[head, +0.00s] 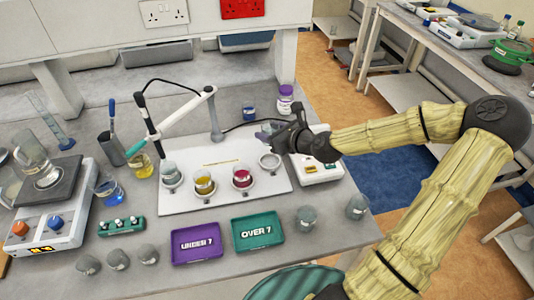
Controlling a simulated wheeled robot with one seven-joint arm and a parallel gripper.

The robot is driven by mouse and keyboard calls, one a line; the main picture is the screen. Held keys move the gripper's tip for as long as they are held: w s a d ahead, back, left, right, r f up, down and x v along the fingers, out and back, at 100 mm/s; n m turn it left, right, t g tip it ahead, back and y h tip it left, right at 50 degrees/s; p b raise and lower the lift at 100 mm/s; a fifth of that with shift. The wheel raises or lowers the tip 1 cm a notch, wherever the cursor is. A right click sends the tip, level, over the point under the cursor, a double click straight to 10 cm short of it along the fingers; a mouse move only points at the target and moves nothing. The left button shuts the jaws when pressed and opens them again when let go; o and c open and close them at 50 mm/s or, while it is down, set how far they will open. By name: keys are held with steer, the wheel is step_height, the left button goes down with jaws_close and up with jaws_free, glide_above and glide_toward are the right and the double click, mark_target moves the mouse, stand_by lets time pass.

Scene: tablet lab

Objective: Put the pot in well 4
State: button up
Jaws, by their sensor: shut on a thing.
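My gripper (270,132) is at the right side of the white board (212,200), shut on a small pale, clear-looking pot (263,131). The fingers hide much of this pot. It appears raised just behind an empty ring-shaped well (270,161), the rightmost of the row; the exact gap is unclear. The other wells hold a pale grey pot (169,172), a pot with yellow liquid (203,182) and a pot with red liquid (241,178). No well numbers are readable.
A jointed probe arm (180,120) stands over the board. A purple "UNDER 7" tray (196,244) and green "OVER 7" tray (257,231) lie in front. Several grey lidded pots (118,259) stand along the front. A white device (320,168) is close right of the wells.

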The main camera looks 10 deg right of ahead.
steer(key=shift+w, duration=0.35)
steer(key=shift+s, duration=0.15)
steer(key=shift+f, duration=0.25)
step_height(320, 180, down, 5)
steer(key=shift+f, duration=0.2)
steer(key=shift+d+f, duration=0.15)
steer(key=shift+a+f, duration=0.2)
steer(key=shift+f, duration=0.05)
steer(key=shift+f+b, duration=0.3)
steer(key=shift+f, duration=1.35)
